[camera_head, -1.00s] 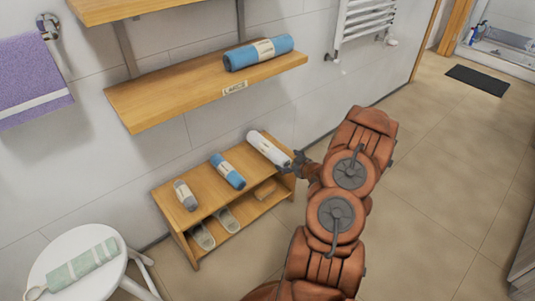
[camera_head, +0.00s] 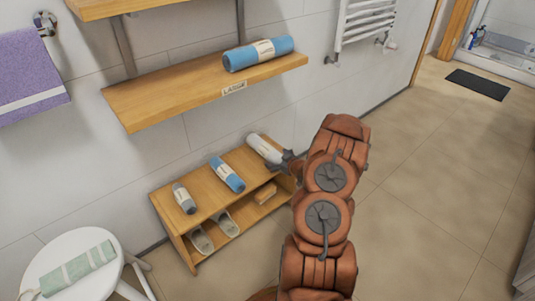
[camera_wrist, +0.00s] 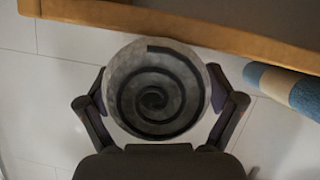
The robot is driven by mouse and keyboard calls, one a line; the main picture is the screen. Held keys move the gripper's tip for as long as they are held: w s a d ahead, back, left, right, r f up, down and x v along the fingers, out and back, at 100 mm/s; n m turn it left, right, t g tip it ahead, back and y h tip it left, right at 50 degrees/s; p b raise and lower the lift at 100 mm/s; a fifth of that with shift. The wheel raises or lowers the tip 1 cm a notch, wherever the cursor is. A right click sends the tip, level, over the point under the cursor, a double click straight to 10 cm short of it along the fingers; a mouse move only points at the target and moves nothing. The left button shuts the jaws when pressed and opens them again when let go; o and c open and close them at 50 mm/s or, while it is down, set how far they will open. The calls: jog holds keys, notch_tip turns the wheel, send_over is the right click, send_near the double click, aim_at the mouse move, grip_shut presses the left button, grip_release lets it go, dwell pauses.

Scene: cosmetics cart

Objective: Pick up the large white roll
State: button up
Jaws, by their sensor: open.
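The large white roll (camera_head: 264,148) lies on the top of a low wooden bench (camera_head: 205,192), at its right end, with a pale label band around it. My gripper (camera_head: 288,160) is at the roll's near right end and hides that end in the head view. In the wrist view the roll's round spiral end (camera_wrist: 152,92) faces the camera. My open gripper (camera_wrist: 157,100) has one finger on each side of this end. I cannot tell whether the fingers touch it.
A blue roll (camera_head: 228,174) and a small grey roll (camera_head: 184,198) lie left on the bench; slippers (camera_head: 203,241) are below. A wall shelf (camera_head: 150,100) with a larger blue roll (camera_head: 258,53) overhangs behind. A white stool (camera_head: 65,265) stands left. Floor at right is clear.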

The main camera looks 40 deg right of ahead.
jog(key=c, duration=1.5)
jog(key=shift+r, duration=0.1)
